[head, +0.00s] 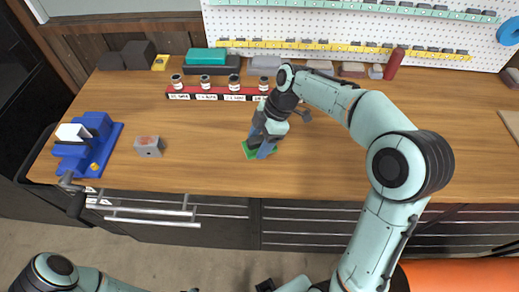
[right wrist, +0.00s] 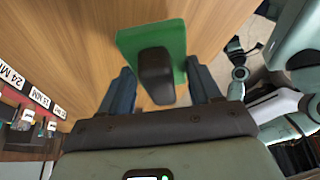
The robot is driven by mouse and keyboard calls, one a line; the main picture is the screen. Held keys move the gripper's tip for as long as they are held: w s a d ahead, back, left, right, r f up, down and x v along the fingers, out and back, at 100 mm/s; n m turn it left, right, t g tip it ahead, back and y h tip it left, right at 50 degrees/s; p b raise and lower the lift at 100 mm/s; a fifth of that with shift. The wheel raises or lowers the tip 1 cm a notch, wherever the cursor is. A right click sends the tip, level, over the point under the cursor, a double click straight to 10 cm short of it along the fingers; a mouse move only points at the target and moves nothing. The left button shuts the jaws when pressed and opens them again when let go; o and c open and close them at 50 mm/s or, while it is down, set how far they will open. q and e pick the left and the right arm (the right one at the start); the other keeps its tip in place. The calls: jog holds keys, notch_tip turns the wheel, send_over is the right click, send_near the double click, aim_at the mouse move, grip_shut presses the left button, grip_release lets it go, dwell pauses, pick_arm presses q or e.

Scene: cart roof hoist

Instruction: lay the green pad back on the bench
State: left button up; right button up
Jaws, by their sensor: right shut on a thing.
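The green pad (head: 249,152) is at the middle of the wooden bench (head: 330,165), under my right gripper (head: 261,146). In the right wrist view the pad (right wrist: 150,36) is a flat green slab with a dark rounded grip (right wrist: 156,76) on it. My right gripper is shut on the pad, with the dark grip between its two blue fingers. The fingers hide part of the pad in the head view. I cannot tell whether the pad touches the bench top or is just above it.
A red rack with several labelled jars (head: 205,94) stands behind the pad. A grey block (head: 149,147) and a blue vise (head: 92,145) are to the left. A pegboard (head: 350,28) lines the back. The bench right of my right arm is mostly clear.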

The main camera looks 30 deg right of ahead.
jog(key=shift+f, duration=2.05)
jog(key=shift+f, duration=0.15)
jog(key=o, duration=1)
